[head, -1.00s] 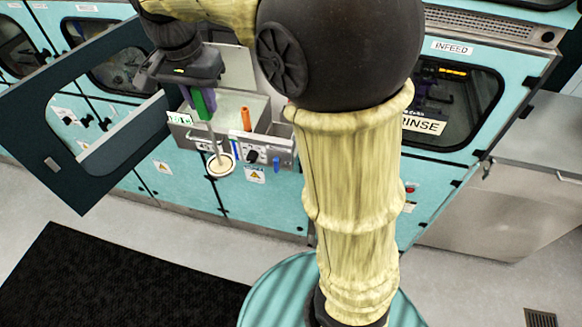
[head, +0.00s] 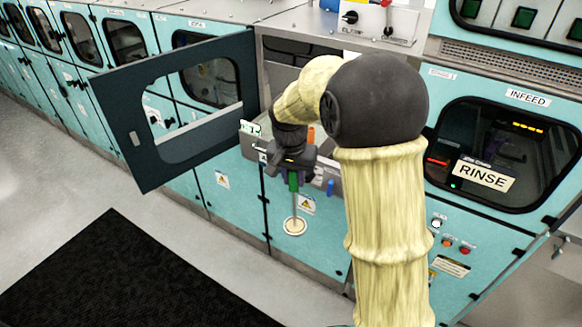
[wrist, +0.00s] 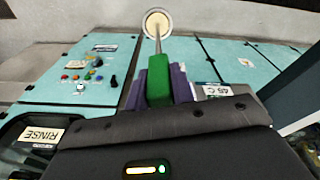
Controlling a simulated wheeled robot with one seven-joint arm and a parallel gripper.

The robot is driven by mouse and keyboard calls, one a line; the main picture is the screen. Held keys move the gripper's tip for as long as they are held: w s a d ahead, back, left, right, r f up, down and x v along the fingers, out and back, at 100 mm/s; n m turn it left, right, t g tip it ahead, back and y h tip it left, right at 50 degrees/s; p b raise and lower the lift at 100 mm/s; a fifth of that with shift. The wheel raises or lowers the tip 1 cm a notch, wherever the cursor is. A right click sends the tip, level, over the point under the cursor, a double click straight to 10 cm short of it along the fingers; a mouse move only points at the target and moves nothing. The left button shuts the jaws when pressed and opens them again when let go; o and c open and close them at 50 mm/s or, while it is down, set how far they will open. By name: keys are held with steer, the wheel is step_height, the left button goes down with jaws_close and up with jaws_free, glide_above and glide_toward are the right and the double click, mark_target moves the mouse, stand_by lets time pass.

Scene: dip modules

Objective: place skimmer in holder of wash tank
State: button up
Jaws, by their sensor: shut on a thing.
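The skimmer (head: 294,226) has a green handle, a thin shaft and a pale round disc at its lower end. It hangs about upright in front of the teal cabinet face. My gripper (head: 293,182) is shut on its green handle. In the wrist view the skimmer (wrist: 158,25) points away from my gripper (wrist: 160,82), with the green handle between purple fingers. The wash tank (head: 333,160) is the grey open-front bay behind my gripper, partly hidden by my arm. An orange upright part (head: 311,135) and a blue part (head: 330,187) show at it. I cannot make out the empty holder.
An open dark door (head: 165,148) with a window swings out left of the tank. The rinse module (head: 505,150) stands to the right. A black mat (head: 110,270) lies on the floor at lower left. The floor before the cabinets is otherwise clear.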

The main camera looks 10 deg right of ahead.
steer(key=d+f+n+b, duration=0.1)
steer(key=d+f+b, duration=0.1)
steer(key=f, duration=0.9)
steer(key=d+f+n+b, duration=0.2)
steer(key=d+f+b, duration=0.1)
steer(key=f, duration=0.8)
steer(key=d+f+n+b, duration=0.1)
steer(key=f+b, duration=0.3)
steer(key=f, duration=0.7)
steer(key=shift+d+f+y, duration=0.15)
steer(key=shift+d+y, duration=0.25)
steer(key=shift+d, duration=0.4)
